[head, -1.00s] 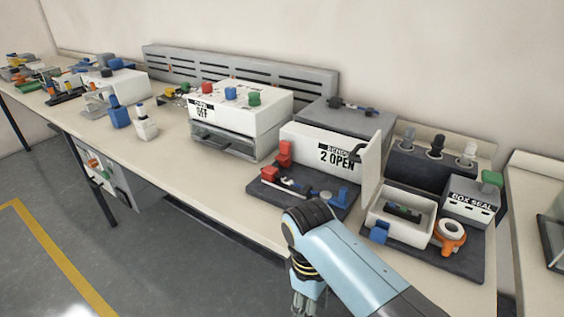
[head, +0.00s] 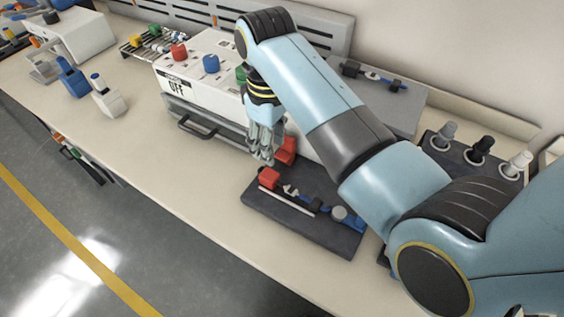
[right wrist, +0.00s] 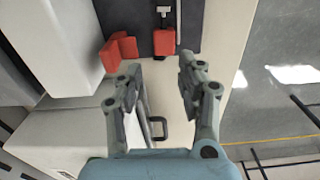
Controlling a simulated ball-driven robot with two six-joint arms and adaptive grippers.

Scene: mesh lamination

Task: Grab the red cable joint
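A red block (head: 269,179) sits at the left end of a cable assembly on the dark base plate (head: 301,229). A second red piece (head: 287,149) stands just behind it, partly hidden by my gripper. I cannot tell for sure which of them is the red cable joint. My right gripper (head: 264,152) points down above and close to these red pieces. In the right wrist view, its fingers (right wrist: 160,85) are apart with nothing between them. The red block (right wrist: 164,42) lies beyond the fingertips, with the other red piece (right wrist: 120,50) left of it. My left gripper is not in view.
The white box marked OFF (head: 190,82), with red, blue and green knobs, stands left of my gripper. A drawer handle (head: 197,126) juts from its front. Several capped posts (head: 478,149) stand at right. The table front at left is clear.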

